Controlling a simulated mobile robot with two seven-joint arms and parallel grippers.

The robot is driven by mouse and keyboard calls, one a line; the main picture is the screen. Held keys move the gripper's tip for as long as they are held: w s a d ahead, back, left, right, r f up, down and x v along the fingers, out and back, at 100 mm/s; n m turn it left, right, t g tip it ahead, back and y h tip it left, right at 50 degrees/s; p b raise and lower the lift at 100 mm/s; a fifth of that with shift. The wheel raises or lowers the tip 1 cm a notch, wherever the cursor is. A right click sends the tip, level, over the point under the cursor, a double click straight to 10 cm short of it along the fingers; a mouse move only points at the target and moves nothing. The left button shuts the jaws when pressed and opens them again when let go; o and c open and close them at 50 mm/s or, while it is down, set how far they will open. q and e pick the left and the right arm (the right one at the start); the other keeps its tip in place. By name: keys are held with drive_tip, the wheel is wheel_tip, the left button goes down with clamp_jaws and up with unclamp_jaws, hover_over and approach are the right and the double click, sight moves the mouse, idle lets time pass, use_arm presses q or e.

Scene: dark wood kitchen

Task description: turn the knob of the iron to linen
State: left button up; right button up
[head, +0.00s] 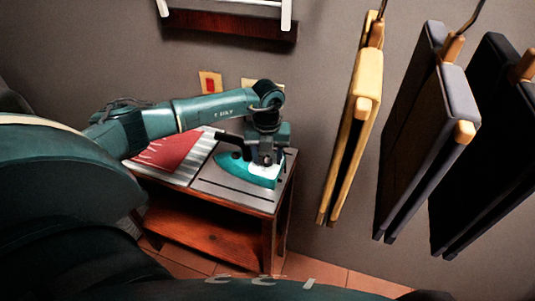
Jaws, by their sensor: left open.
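The iron (236,171), teal with a white part, lies on the metal-topped wooden table (238,196) in the head view. My left gripper (266,158) is directly above the iron, pointing down at its right part. The gripper covers part of the iron's top. The knob and its markings are too small or hidden to make out. I cannot tell whether the fingers touch the iron. My right gripper is out of the picture.
A red folded cloth (166,151) lies on the table left of the iron. A red switch (210,84) is on the wall behind my left arm. A shelf (228,25) is above.

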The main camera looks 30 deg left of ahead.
use_arm(q)
drive_tip(key=shift+c, duration=0.3)
drive_tip(key=c, duration=0.9)
